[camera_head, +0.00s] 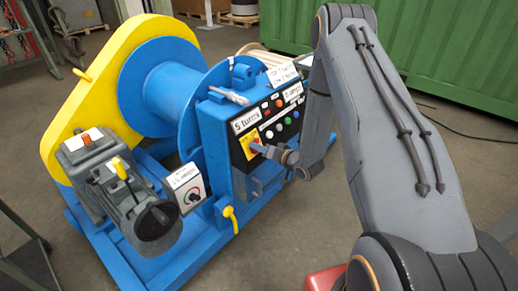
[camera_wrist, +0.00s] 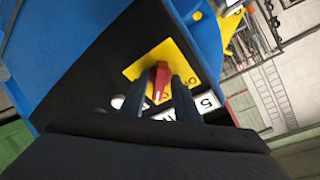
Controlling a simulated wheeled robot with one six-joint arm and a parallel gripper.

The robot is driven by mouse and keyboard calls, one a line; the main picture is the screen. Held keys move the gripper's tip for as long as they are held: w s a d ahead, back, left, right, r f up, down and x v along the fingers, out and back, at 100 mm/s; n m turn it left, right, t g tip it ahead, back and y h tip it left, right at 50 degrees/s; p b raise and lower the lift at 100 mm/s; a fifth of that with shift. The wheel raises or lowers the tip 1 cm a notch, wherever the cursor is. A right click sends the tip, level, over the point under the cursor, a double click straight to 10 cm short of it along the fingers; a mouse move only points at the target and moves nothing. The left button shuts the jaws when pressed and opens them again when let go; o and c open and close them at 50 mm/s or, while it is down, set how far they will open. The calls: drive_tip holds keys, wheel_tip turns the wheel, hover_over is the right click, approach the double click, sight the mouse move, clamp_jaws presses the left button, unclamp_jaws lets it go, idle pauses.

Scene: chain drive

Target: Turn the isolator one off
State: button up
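The isolator is a red handle (camera_wrist: 160,82) on a yellow square plate (camera_wrist: 140,68), set in a black panel. In the head view the yellow plate (camera_head: 247,138) is at the lower left of the panel on the blue box, partly covered by my gripper (camera_head: 259,148). In the wrist view the two dark fingers of my gripper (camera_wrist: 161,86) stand one on each side of the red handle, close to it. I cannot tell whether they press on it. The fingers hide part of the plate and its lettering.
The panel has coloured buttons (camera_head: 287,121) and white labels (camera_head: 246,121). A small grey box with a dial (camera_head: 193,195) and a yellow lever (camera_head: 231,217) are nearby. The blue drum (camera_head: 158,80), yellow chain guard (camera_head: 92,78) and grey motor (camera_head: 122,188) fill the left.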

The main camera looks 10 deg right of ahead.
clamp_jaws()
drive_tip(key=shift+a, duration=0.15)
drive_tip(key=shift+n, duration=0.4)
drive_tip(key=n+g+y+b, duration=0.1)
drive_tip(key=n, duration=0.5)
drive_tip(key=n+y+b, duration=0.1)
drive_tip(key=n+b, duration=0.1)
drive_tip(key=n, duration=0.4)
drive_tip(key=d+n+g+y+b, duration=0.1)
drive_tip(key=n, duration=0.6)
drive_tip(key=shift+w+g+y+b, duration=0.3)
drive_tip(key=shift+y, duration=0.1)
drive_tip(key=shift+n, duration=0.4)
